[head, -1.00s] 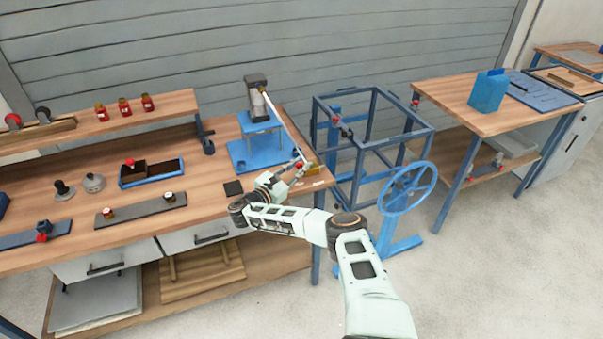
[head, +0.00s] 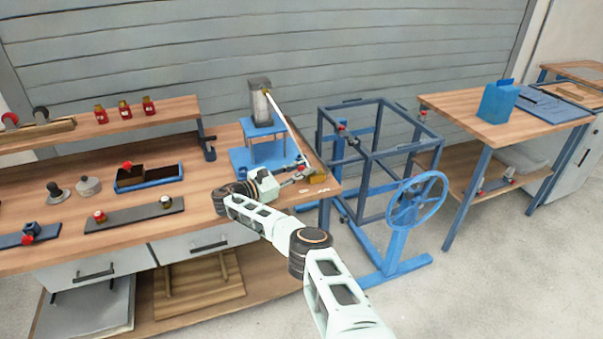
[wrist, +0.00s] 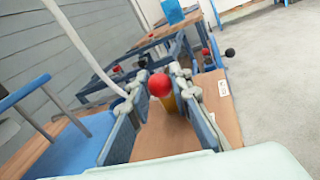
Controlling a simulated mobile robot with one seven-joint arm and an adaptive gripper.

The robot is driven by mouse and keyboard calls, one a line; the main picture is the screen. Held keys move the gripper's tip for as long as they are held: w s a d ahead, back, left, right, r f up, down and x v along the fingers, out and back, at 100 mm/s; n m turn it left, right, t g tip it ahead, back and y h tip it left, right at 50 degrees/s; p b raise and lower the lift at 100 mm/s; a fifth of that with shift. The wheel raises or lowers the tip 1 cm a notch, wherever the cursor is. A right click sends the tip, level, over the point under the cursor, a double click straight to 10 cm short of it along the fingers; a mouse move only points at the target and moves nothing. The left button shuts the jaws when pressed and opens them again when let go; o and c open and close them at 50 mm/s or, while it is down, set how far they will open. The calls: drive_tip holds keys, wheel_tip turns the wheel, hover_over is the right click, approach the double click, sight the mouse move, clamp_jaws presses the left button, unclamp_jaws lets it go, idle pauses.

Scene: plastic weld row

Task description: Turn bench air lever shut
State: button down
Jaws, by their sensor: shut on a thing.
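A red ball knob (wrist: 160,85) with a yellow part (wrist: 170,103) below it sits between my gripper's fingers in the wrist view; I take it for the bench air lever. My gripper (wrist: 160,92) is shut on it, one finger on each side. In the head view my gripper (head: 301,168) is at the right end of the wooden bench (head: 120,235), low over the top, beside a small yellow fitting (head: 318,171). The fingers hide much of the lever, so its exact angle cannot be told.
A blue press-like stand (head: 262,150) with a grey head and a long pale bar stands close behind my gripper. A blue frame (head: 376,150) and blue handwheel (head: 417,200) stand right of the bench. Grey floor (head: 480,285) is clear at the front right.

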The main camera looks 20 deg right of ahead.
drive_tip(key=shift+r, duration=0.15)
drive_tip(key=c, duration=1.7)
unclamp_jaws()
drive_tip(key=shift+c, duration=0.2)
drive_tip(key=v, duration=1.2)
